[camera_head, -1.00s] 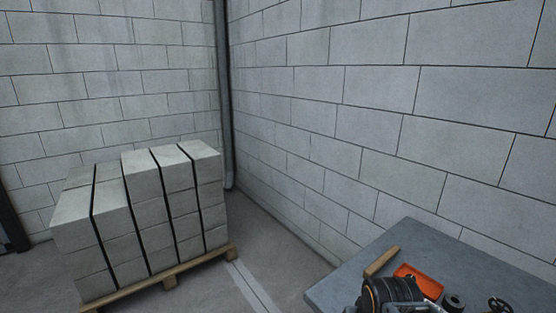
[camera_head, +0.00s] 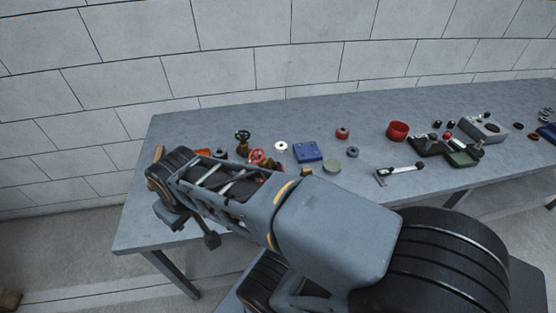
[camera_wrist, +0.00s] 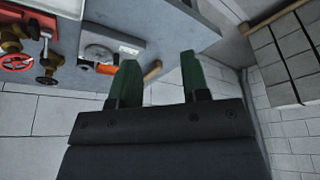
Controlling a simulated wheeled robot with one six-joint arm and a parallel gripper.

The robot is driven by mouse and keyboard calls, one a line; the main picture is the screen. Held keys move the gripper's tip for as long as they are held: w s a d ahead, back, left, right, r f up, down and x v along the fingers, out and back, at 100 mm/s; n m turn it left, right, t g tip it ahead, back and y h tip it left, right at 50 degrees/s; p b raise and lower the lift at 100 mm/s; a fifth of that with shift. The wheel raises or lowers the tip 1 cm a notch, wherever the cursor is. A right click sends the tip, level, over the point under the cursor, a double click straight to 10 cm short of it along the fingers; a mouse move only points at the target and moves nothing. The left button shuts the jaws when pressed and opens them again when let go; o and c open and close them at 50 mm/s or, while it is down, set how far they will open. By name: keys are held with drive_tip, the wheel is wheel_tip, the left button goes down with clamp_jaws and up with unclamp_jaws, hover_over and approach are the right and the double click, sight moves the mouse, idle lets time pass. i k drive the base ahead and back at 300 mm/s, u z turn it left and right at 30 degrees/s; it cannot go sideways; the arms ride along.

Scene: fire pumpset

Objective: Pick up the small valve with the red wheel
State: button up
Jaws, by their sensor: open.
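A valve with a red wheel (camera_head: 256,156) stands on the workbench in the head view, partly hidden behind my arm. A valve with a dark wheel (camera_head: 242,135) stands just behind it. In the wrist view, a red wheel (camera_wrist: 17,62) on a brass-coloured body shows at the left edge, with a dark wheel (camera_wrist: 47,80) beside it. My gripper's fingers cannot be made out in the head view.
The workbench (camera_head: 330,115) also holds a blue block (camera_head: 308,152), a red ring (camera_head: 397,131), a caliper (camera_head: 400,173) and several small parts. A block wall stands behind it. A wooden strip (camera_wrist: 152,72) lies near the bench edge. Stacked blocks (camera_wrist: 285,50) stand at upper right.

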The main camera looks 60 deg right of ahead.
sight(269, 164)
drive_tip(key=u, duration=1.05)
drive_tip(key=k, duration=0.5)
drive_tip(key=z, duration=0.1)
